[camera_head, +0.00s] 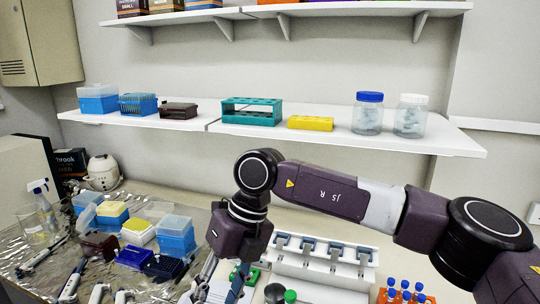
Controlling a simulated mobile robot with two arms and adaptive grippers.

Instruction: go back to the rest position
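My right arm comes in from the right and bends down over the bench. My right gripper (222,282) points down at the bottom edge, where the finger area is partly cut off and mixed with slim grey and blue shapes. I cannot tell whether it is open or holds anything. My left gripper is not in view.
A white rack (327,268) with several slots stands beside the wrist. Blue-capped tubes (405,292) are at the bottom right. Tip boxes (175,236) and pipettes (72,282) crowd the foil-covered left. A shelf (330,130) with jars (367,114) runs behind the arm.

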